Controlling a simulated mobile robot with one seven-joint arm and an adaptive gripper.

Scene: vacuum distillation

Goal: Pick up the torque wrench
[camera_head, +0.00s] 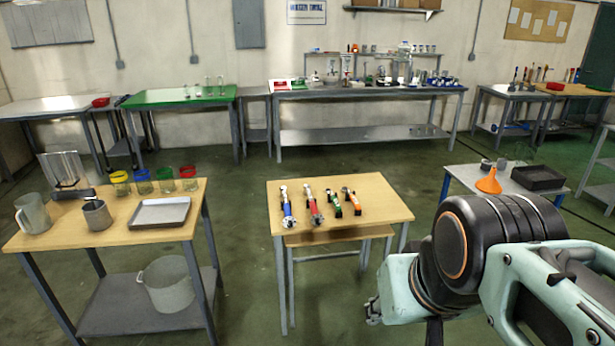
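Several wrench-like tools lie in a row on the wooden table in the middle. I cannot tell for sure which one is the torque wrench at this size. My arm fills the lower right, to the right of and nearer than the table.
The middle table (393,211) has bare wood around the tools. A left table (130,228) holds beakers, jars and a metal tray (160,213). A right table (458,176) holds an orange funnel (488,182) and a black tray (537,178). Open green floor lies between the tables.

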